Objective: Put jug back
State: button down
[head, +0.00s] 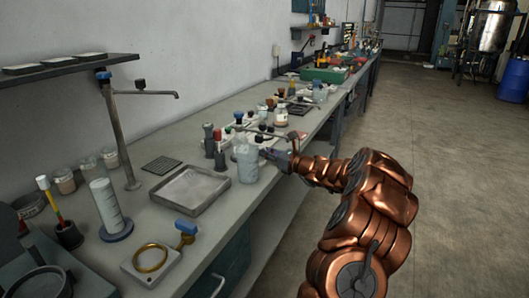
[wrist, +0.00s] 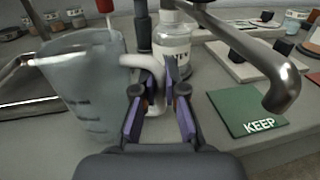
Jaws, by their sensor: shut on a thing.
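The jug (head: 246,162) is a translucent grey vessel with dark graduation marks, near the front edge of the bench. In the wrist view the jug (wrist: 85,95) is upright at the left, with its pale handle (wrist: 132,62) facing my gripper. My gripper (wrist: 158,92) is shut on the handle, with its purple-sided fingers around it. In the head view my gripper (head: 278,157) reaches the jug from the right. I cannot tell whether the jug's base touches the bench. A green square marked KEEP (wrist: 246,112) lies to the right of my gripper.
A grey tray (head: 176,209) lies left of the jug. A bent metal tap (wrist: 240,45) passes close at the right of my fingers. A labelled bottle (wrist: 172,42) and dark-handled tools stand behind the handle. The floor (head: 440,150) right of the bench is clear.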

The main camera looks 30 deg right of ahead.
jog(key=c, duration=1.2)
grip_release()
jog(key=shift+c, duration=0.2)
